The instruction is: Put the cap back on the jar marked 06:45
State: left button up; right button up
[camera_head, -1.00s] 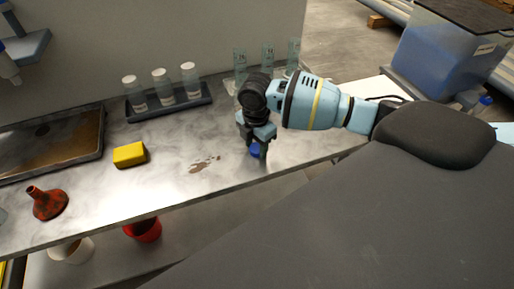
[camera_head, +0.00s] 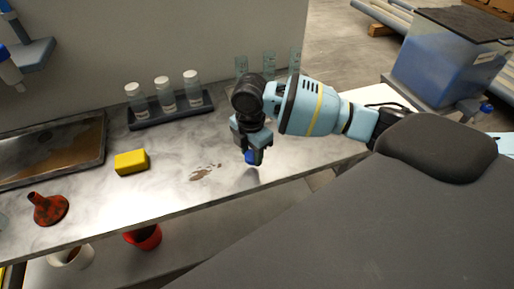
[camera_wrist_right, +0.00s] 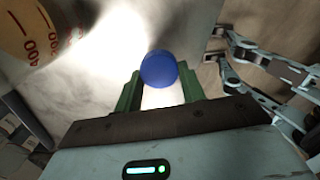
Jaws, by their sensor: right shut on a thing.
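A round blue cap (camera_wrist_right: 158,68) sits between the fingertips of my right gripper (camera_wrist_right: 153,90), which is shut on it. In the head view, the blue cap (camera_head: 251,157) shows under the right gripper (camera_head: 249,143), above the worktop near its front edge. Three clear jars with whitish tops (camera_head: 137,101) (camera_head: 165,96) (camera_head: 194,89) stand in a dark rack (camera_head: 172,112) at the back, left of the gripper. Their labels are too small to read, so I cannot tell which is marked 06:45. My left gripper is out of view.
Tall clear cylinders (camera_head: 269,63) stand behind my right arm. A yellow block (camera_head: 131,162), a red funnel (camera_head: 47,208) and a brown-stained tray (camera_head: 50,145) are on the left. Red (camera_head: 146,237) and white (camera_head: 72,255) containers are below the edge.

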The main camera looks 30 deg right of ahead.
jog(key=s+a+r, duration=0.1)
jog(key=s+a, duration=0.5)
jog(key=a, duration=0.5)
jog(key=shift+a, duration=0.15)
jog(key=shift+r, duration=0.1)
jog(key=s+d+r+m, duration=0.1)
jog(key=d+r+m, duration=0.2)
jog(key=m, duration=0.7)
jog(key=s+d+r+m, duration=0.2)
jog(key=d+r+m, duration=0.1)
jog(key=m, duration=0.6)
jog(key=shift+r+m, duration=0.3)
jog(key=shift+m, duration=0.1)
jog(key=shift+s+d, duration=0.1)
